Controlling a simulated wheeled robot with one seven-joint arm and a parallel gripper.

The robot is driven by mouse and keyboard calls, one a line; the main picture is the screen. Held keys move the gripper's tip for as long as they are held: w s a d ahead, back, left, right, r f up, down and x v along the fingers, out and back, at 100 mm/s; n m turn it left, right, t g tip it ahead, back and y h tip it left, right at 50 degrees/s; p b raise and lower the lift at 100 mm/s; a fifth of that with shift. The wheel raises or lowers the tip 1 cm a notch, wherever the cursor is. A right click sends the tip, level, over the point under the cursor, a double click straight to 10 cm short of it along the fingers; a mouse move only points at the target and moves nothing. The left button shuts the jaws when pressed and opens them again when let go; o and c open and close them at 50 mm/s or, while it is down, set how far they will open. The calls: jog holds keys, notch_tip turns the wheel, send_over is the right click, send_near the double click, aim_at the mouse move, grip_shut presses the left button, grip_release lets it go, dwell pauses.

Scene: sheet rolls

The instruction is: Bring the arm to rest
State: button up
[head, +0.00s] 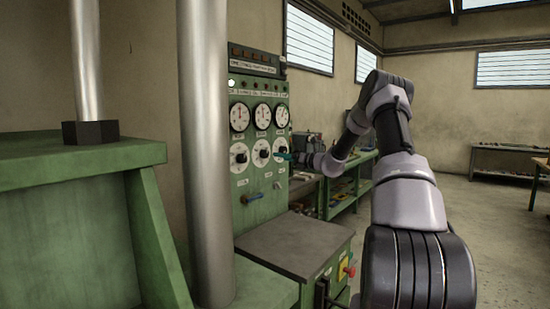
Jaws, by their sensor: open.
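My arm rises on the right of the head view, bends at the top and reaches left toward a green control panel (258,200). My gripper (284,156) is at the end of it, small in the picture, with teal fingertips close to the rightmost lower dial knob (281,148). It looks open and no object shows in it. I cannot tell whether the fingertips touch the knob.
Metal columns (207,150) and a green machine frame (75,165) stand left. A dark-topped cabinet (295,243) is below. Benches (508,150) stand behind; floor at right is open.

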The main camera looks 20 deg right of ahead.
jog(key=shift+v, duration=1.05)
jog(key=s+a+r+n+g+h, duration=0.1)
jog(key=s+a+r+n+g, duration=0.35)
jog(key=s+a+n, duration=0.55)
jog(key=s+a+r+n+g, duration=0.4)
jog(key=s+a+r+n, duration=0.3)
jog(key=s, duration=0.6)
jog(key=s+d+n+h, duration=0.1)
jog(key=s+n, duration=0.3)
jog(key=s, duration=0.5)
jog(key=s+d+n+h, duration=0.2)
jog(key=s+n+h, duration=0.2)
jog(key=s, duration=0.6)
jog(key=s+d+n+t+h, duration=0.1)
jog(key=s+n+h, duration=0.1)
jog(key=s, duration=0.8)
jog(key=shift+d+n+h, duration=0.2)
jog(key=shift+n+h, duration=0.1)
jog(key=shift+n, duration=0.6)
